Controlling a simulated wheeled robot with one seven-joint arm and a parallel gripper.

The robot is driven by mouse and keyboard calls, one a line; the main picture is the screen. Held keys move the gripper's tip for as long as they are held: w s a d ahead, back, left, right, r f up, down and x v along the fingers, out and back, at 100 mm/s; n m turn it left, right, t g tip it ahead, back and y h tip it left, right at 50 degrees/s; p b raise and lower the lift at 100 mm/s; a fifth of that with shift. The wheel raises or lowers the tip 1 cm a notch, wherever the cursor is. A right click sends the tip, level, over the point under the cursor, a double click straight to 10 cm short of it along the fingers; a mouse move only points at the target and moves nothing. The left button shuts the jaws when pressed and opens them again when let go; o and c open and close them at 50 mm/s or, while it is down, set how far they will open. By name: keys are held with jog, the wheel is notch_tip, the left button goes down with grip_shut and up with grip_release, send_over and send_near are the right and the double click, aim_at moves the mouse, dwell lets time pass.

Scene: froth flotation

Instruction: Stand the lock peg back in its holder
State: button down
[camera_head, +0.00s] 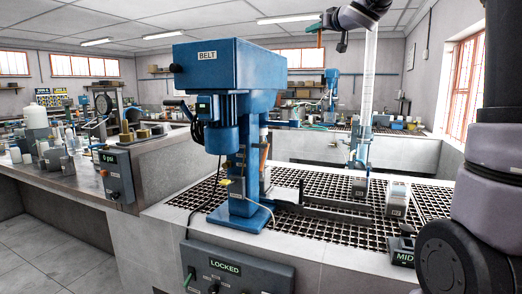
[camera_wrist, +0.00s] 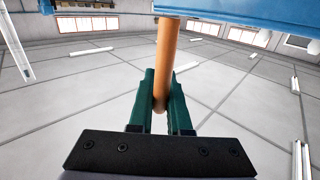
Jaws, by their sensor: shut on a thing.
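My gripper (camera_head: 318,27) is high at the top right of the head view, right of the blue flotation machine's head. In the wrist view its green fingers (camera_wrist: 161,102) are shut on an orange-brown rod, which looks like the lock peg (camera_wrist: 166,60). The peg runs up between the fingers in that picture, its far end meeting the edge of a blue surface; I cannot tell whether they touch. In the head view a small orange bit of the peg (camera_head: 319,40) shows at the fingertips. I cannot make out the peg's holder.
The blue machine (camera_head: 230,65) marked BELT stands on a dark grating (camera_head: 300,190). A panel (camera_head: 235,272) reads LOCKED. A tall clear column (camera_head: 368,100) rises right of the machine. A side bench (camera_head: 75,175) at left carries several bottles and weights.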

jog(key=w+d+f, duration=0.1)
jog(key=w+f, duration=0.2)
jog(key=f, duration=1.1)
jog(key=w+d+f, duration=0.1)
jog(key=w+f, duration=0.2)
jog(key=f, duration=1.1)
jog(key=s+d+f+m+t+h, duration=0.1)
jog(key=d+f+m+h, duration=0.2)
jog(key=f, duration=0.5)
jog(key=s+d+f+m+h, duration=0.1)
jog(key=s+d+f+h, duration=0.1)
jog(key=d+f+h, duration=0.45)
jog(key=s+f+y, duration=0.1)
jog(key=s+f, duration=0.2)
jog(key=f, duration=0.4)
jog(key=s+f+y, duration=0.1)
jog(key=s+f, duration=0.2)
jog(key=f, duration=0.5)
jog(key=s+a, duration=0.1)
jog(key=s, duration=0.5)
jog(key=shift+s+a+r+m, duration=0.15)
jog(key=shift+s+r+m, duration=0.15)
jog(key=shift+s+r, duration=0.05)
jog(key=shift+y, duration=0.25)
